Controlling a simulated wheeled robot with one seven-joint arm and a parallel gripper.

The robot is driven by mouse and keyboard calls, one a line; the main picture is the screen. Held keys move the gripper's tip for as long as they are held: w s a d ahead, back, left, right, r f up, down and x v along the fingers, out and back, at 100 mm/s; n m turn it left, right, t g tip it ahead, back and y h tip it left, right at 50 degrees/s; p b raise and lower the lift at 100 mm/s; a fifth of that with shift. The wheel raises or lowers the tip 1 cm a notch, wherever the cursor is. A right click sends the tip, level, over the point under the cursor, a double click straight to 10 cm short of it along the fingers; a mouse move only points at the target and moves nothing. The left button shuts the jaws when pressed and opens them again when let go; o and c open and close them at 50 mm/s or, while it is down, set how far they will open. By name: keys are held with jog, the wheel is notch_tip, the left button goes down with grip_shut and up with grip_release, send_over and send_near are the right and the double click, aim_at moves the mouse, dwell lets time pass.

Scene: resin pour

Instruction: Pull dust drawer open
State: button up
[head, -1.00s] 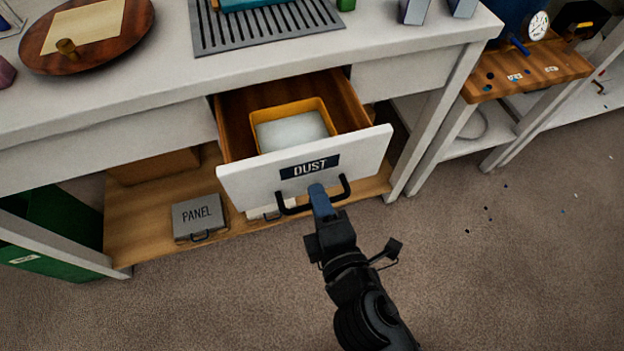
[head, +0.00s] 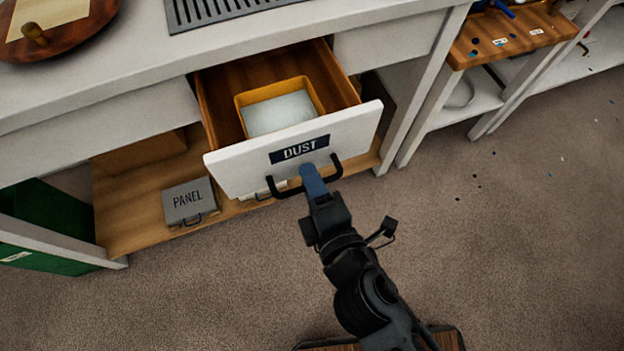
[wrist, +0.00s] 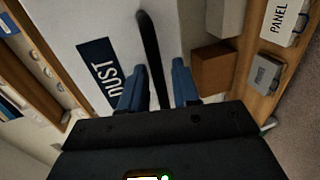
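The dust drawer (head: 350,125) stands well out of the white bench, with its white front and dark DUST label (head: 299,150) facing me. Its black bar handle (head: 270,188) is at my gripper (head: 312,172). In the wrist view the handle (wrist: 151,50) runs between the two blue fingers of my gripper (wrist: 158,72), which are close on either side of it. Finger contact is hard to see there, but the drawer moves with my gripper. Inside the drawer is a yellow tray (head: 240,112) with pale contents (head: 280,113).
A grey PANEL box (head: 190,202) sits on the wooden lower shelf (head: 135,215). A round wooden board (head: 75,45) and a grey slotted mat (head: 205,14) are on the bench top. The brown floor (head: 530,240) is clear at right, apart from small specks.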

jog(key=b+v, duration=0.1)
jog(key=v, duration=0.6)
jog(key=shift+s, duration=0.4)
jog(key=shift+d, duration=0.15)
jog(key=s+d+r+m+h+p, duration=0.4)
jog(key=s+d+r+m, duration=1)
jog(key=m, duration=0.7)
jog(key=s+d, duration=0.3)
jog(key=s, duration=0.1)
